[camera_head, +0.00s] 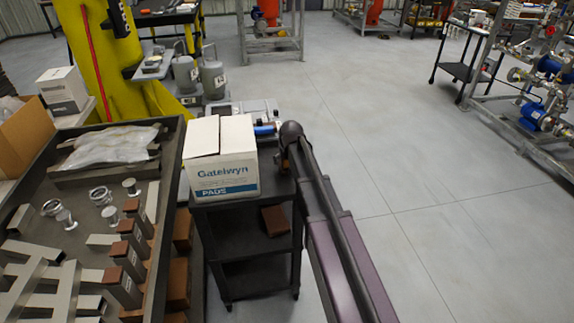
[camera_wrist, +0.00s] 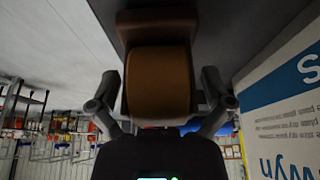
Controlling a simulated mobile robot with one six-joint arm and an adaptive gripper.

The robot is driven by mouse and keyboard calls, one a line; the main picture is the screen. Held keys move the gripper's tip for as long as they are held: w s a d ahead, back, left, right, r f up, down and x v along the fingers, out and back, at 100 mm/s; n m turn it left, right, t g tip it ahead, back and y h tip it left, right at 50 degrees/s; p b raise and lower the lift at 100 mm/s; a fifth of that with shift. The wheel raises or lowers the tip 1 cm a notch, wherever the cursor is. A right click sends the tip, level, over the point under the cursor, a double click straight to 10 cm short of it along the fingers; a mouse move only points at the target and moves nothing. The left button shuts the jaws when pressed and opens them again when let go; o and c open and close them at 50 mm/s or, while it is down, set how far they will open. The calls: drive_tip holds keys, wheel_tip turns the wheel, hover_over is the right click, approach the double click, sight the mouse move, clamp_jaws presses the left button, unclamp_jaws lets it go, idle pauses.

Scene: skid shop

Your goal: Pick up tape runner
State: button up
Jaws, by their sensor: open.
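The brown object that looks like the tape runner (camera_wrist: 158,80) shows in the middle of the wrist view. It has a rounded, roll-like front and a flat, wider brown part behind it, and rests against a dark grey surface. My gripper (camera_wrist: 160,90) is open, with one finger on each side of it. Contact between fingers and object cannot be told. In the head view my arm and wrist end over the dark cart (camera_head: 243,247), beside the white box, and hide the fingers and most of what lies there.
The white Gatelwyn pads box (camera_head: 222,160) stands on the cart, close to my gripper; it also shows in the wrist view (camera_wrist: 285,105). A brown block (camera_head: 275,220) lies on the lower shelf. A crowded workbench (camera_head: 165,185) stands left. The floor (camera_head: 430,150) to the right is clear.

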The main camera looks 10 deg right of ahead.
idle(0.3)
drive_tip(key=c, duration=1.1)
drive_tip(key=shift+c, duration=0.2)
drive_tip(key=shift+r, duration=0.1)
wheel_tip(320, 180, up, 3)
drive_tip(key=p, duration=0.3)
drive_tip(key=shift+r, duration=0.15)
drive_tip(key=s+a+r+p, duration=0.1)
drive_tip(key=s+a+p, duration=0.1)
drive_tip(key=s, duration=1.3)
drive_tip(key=shift+s+a+r, duration=0.2)
drive_tip(key=shift+s+r, duration=0.05)
drive_tip(key=shift+s, duration=0.15)
